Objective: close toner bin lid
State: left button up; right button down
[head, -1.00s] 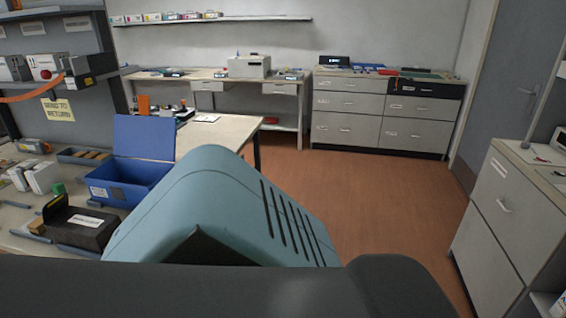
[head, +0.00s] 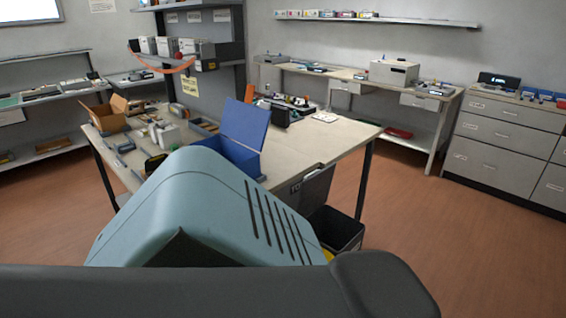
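A blue bin (head: 240,156) stands on the work table (head: 330,140). Its flat blue lid (head: 245,122) is raised upright at the back, so the bin is open. The bin's lower front is hidden behind a grey-blue housing of my own body. Its inside shows only in a narrow strip. Neither of my grippers is in view, so their place relative to the bin and their state do not show.
Boxes, trays and an open cardboard box (head: 106,115) crowd the table's left part. A black container (head: 338,232) stands at its front right. A drawer cabinet (head: 508,140) stands at right. Floor between is clear.

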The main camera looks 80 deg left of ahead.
aim_at(314, 191)
jog(key=i+j+u, duration=0.1)
jog(key=i+u, duration=0.4)
jog(key=i+l+u, duration=0.1)
jog(key=i+u, duration=0.95)
jog(key=u, duration=0.3)
jog(key=i+l+u, duration=0.15)
jog(key=i+u, duration=0.35)
jog(key=u, duration=0.4)
jog(key=i+u, duration=0.15)
jog(key=u, duration=0.3)
jog(key=i+u, duration=0.1)
jog(key=u, duration=0.4)
